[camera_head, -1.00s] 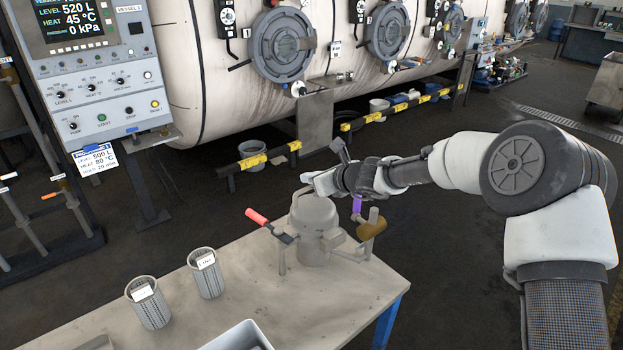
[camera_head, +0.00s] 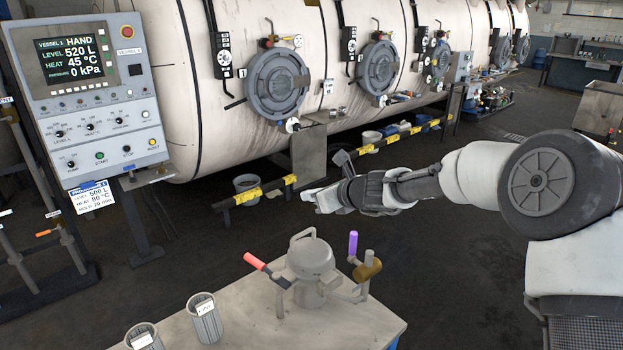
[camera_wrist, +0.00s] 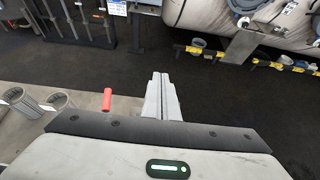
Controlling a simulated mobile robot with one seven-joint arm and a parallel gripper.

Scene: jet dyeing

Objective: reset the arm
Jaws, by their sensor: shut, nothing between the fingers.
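My gripper (camera_head: 312,196) is at the end of my outstretched arm, in the air above and behind the grey lidded pot (camera_head: 311,254) on the table. In the wrist view my gripper (camera_wrist: 161,78) has its two fingers together with nothing between them. It touches nothing that I can see. The pot has a loop handle on its lid, a red-handled lever (camera_head: 255,261) on its left and a purple-handled lever (camera_head: 353,244) on its right. The red handle (camera_wrist: 107,99) also shows left of the fingers in the wrist view.
The table (camera_head: 255,322) holds two perforated metal cups (camera_head: 204,316) with labels at front left. A control panel (camera_head: 92,95) stands at left. A large white vessel (camera_head: 190,90) with round doors spans the back, behind a yellow-black rail (camera_head: 262,190). Dark floor lies between.

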